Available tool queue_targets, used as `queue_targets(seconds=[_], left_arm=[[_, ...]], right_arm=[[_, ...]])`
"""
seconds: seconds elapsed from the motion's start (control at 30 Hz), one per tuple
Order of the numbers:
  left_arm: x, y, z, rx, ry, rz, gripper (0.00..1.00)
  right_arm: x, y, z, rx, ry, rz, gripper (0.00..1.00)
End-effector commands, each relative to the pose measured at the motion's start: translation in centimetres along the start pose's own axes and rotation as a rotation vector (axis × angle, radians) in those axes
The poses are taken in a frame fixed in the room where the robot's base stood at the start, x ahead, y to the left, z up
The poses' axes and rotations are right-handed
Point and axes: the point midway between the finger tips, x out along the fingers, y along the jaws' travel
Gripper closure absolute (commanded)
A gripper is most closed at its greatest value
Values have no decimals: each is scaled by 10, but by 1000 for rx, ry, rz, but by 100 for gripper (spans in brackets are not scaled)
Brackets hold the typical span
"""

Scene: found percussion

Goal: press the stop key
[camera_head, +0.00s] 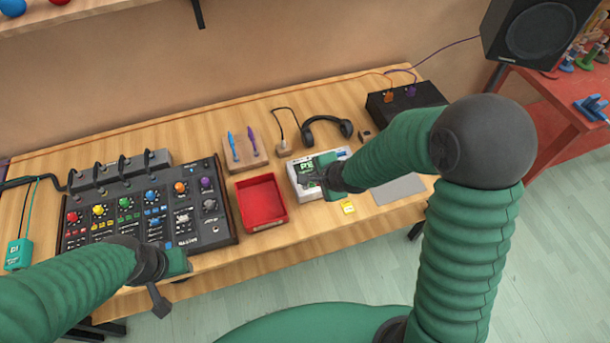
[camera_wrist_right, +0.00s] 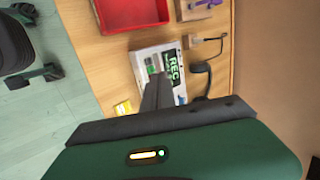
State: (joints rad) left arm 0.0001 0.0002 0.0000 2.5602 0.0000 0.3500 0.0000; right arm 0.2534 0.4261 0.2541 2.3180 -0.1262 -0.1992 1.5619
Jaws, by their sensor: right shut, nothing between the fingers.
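The white recorder box (camera_head: 293,174) stands on the wooden table, right of the red tray. Its dark display reads REC in the right wrist view (camera_wrist_right: 176,68), and small green and dark keys show beside it. I cannot tell which one is the stop key; my fingers hide part of the panel. My right gripper (camera_head: 314,180) is shut and empty, with its fingertips (camera_wrist_right: 154,78) over the key area of the box. I cannot tell whether they touch it. My left gripper (camera_head: 160,302) hangs at the table's front edge, below the mixer, away from the recorder; its jaws are unclear.
The red tray (camera_head: 262,201) is empty. A large mixer (camera_head: 148,210) with coloured knobs fills the left. Headphones (camera_head: 327,124) and a stand with two pens (camera_head: 245,150) are behind. A yellow note (camera_head: 348,208) and grey pad (camera_head: 398,190) lie near the front edge.

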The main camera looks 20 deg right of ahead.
Motion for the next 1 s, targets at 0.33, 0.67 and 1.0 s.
queue_targets(seconds=[0.33, 0.67, 1.0], left_arm=[[-2, 0, 0, 0, 0, 0, 64], [-1, 0, 0, 0, 0, 0, 64], [30, 0, 7, 0, 1, 0, 64]], right_arm=[[33, -41, 6, 636, -115, -148, 100], [34, -42, 6, 652, -118, -150, 100], [58, -24, 5, 649, -118, -148, 100]])
